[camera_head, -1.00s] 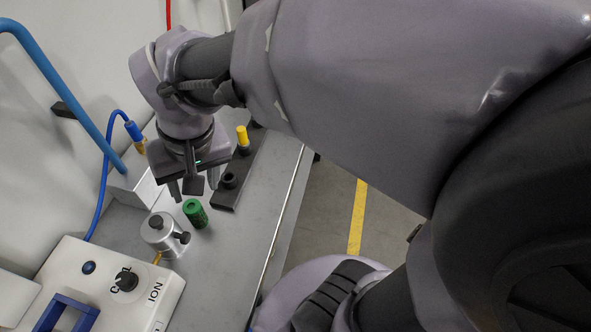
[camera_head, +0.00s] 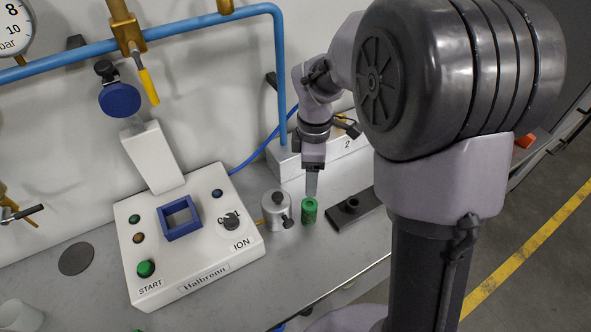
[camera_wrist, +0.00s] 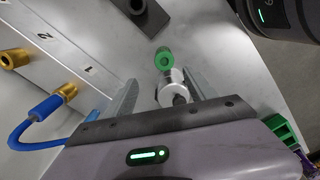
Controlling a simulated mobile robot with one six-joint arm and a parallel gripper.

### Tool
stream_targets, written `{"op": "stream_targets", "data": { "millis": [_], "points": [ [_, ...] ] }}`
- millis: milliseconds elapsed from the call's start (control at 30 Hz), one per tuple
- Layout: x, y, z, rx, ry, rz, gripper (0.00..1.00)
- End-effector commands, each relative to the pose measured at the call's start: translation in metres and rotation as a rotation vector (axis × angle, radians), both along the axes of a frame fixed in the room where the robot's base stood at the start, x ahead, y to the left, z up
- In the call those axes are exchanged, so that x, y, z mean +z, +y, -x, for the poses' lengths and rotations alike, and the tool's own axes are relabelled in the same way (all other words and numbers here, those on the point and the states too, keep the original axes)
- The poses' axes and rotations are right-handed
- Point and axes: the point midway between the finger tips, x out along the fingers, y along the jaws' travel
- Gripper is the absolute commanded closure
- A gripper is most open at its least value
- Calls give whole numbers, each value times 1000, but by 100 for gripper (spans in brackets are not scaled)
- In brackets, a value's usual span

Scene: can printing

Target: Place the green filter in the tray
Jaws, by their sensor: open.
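The green filter (camera_head: 309,211) stands on the grey counter, between a small metal cylinder and a black base plate. It also shows in the wrist view (camera_wrist: 165,58), where its hollow top faces the camera. My gripper (camera_head: 311,190) points down just above or behind the filter in the head view; contact cannot be told. In the wrist view my gripper (camera_wrist: 160,78) has its two fingers wide apart with nothing held between them. No tray can be made out for sure. A green box-like thing (camera_wrist: 285,138) is partly cut off at the wrist view's lower right.
The metal cylinder (camera_head: 277,210) with black knobs stands close left of the filter. The black base plate (camera_head: 356,211) with a short socket lies to the right. A white control box (camera_head: 190,240) with a blue square frame (camera_head: 180,218) stands farther left. A blue hose (camera_wrist: 40,125) runs nearby.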

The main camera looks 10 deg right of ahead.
Motion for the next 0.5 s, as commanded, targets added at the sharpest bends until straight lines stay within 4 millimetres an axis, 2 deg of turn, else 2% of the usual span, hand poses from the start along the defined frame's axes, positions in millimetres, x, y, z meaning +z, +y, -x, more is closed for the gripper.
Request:
{"op": "stream_targets", "data": {
  "millis": [33,100,233,333,500],
  "points": [
    [-20,0,2,-1,6,-1,35],
    [-43,0,2,-2,5,0,35],
    [-82,1,3,-4,5,-1,35],
    [-101,1,2,-4,2,-1,35],
    [-115,1,3,-5,1,-1,35]
  ]
}}
